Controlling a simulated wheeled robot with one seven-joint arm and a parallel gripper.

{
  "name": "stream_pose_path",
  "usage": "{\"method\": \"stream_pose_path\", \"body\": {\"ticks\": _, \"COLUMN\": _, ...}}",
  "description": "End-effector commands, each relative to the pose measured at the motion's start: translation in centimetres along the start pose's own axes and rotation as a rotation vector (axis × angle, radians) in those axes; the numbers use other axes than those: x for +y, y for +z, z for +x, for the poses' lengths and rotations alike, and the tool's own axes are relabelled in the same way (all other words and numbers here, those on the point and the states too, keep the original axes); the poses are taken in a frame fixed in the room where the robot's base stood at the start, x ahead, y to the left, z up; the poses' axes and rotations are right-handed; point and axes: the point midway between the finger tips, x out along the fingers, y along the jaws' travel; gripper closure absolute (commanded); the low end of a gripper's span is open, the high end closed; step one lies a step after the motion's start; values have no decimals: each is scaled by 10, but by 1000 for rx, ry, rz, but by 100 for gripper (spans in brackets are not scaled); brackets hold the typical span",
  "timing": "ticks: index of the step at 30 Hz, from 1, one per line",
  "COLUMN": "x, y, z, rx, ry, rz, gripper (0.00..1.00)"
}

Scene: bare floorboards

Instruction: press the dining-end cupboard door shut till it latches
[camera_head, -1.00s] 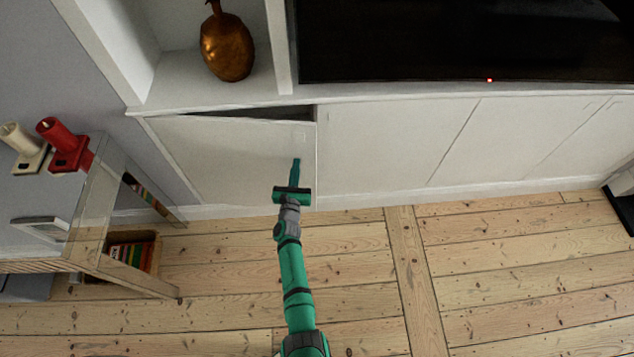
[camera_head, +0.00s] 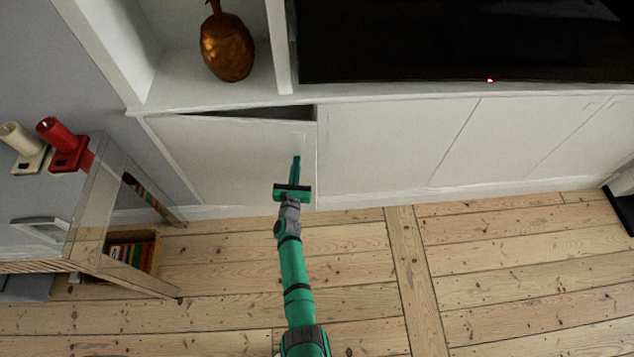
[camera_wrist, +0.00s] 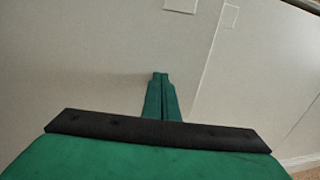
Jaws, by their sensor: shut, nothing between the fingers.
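The white cupboard door (camera_head: 225,158) is at the left end of the low cabinet row. It stands slightly ajar, with a dark wedge-shaped gap (camera_head: 265,112) along its top edge. My gripper (camera_head: 296,160) is shut and empty, with its green fingers in front of the door's right part. In the wrist view the closed fingertips (camera_wrist: 160,76) point at the pale door panel (camera_wrist: 95,60). I cannot tell whether the tips touch the panel. A small pale rectangle (camera_wrist: 181,5) shows on the panel near its top.
Flush white cabinet doors (camera_head: 395,140) continue to the right. A bronze vase (camera_head: 227,46) stands on the shelf above, and a dark screen (camera_head: 450,40) is beside it. A small side table (camera_head: 92,215) with candles stands at the left. The floorboards (camera_head: 340,260) are clear.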

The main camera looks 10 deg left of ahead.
Motion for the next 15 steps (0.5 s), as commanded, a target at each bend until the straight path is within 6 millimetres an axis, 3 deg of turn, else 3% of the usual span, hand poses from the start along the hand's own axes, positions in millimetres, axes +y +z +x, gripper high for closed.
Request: {"method": "stream_pose_path", "body": {"ticks": 15, "x": 0, "y": 0, "z": 12, "rx": 0, "ry": -1, "rz": 1, "gripper": 100}}
